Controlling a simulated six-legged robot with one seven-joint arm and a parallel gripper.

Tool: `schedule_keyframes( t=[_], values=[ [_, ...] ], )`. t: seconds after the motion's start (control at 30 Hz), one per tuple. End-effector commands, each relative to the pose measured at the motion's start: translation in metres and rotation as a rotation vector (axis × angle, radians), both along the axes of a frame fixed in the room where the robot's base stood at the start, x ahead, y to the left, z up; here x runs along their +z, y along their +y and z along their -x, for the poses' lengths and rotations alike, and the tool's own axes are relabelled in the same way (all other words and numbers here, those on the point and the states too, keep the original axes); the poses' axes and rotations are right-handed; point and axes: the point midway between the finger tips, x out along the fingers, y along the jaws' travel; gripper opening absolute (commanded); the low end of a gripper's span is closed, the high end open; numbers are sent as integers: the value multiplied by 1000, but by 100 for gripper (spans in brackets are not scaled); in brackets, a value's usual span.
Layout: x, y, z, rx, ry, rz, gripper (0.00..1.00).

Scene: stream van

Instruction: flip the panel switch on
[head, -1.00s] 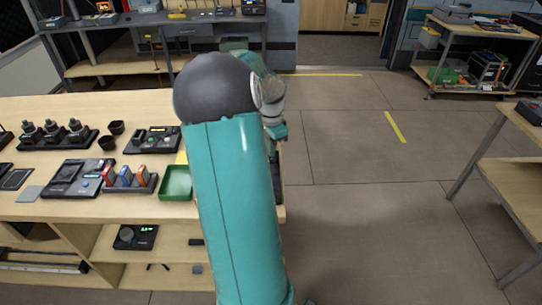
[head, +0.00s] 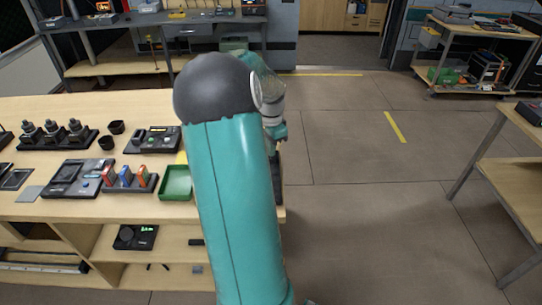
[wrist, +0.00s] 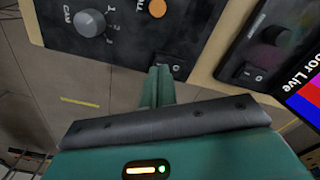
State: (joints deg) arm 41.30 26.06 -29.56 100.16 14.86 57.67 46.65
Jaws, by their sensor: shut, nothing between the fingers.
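In the wrist view a dark panel (wrist: 120,40) carries a grey knob (wrist: 89,22), an orange round button (wrist: 157,8) and a small black rocker switch (wrist: 172,66) marked I and O near its lower edge. My gripper (wrist: 160,72) is shut and empty, its green fingertips right beside the switch and covering part of its left side. I cannot tell whether they touch it or which way it is set. In the head view my arm hides the gripper and most of this panel.
A second dark panel with its own I/O switch (wrist: 248,73) lies just right in the wrist view, beside a colourful screen (wrist: 306,97). In the head view a green tray (head: 175,183) and several devices stand on the wooden bench (head: 60,210).

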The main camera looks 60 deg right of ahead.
Motion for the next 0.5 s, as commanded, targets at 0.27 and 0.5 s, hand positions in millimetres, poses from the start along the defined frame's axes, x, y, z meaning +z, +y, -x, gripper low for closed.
schedule_keyframes(
  t=[0.27,0.5],
  values=[
    [-4,0,0,0,0,0,0],
    [-7,0,0,0,0,-1,0]
  ],
)
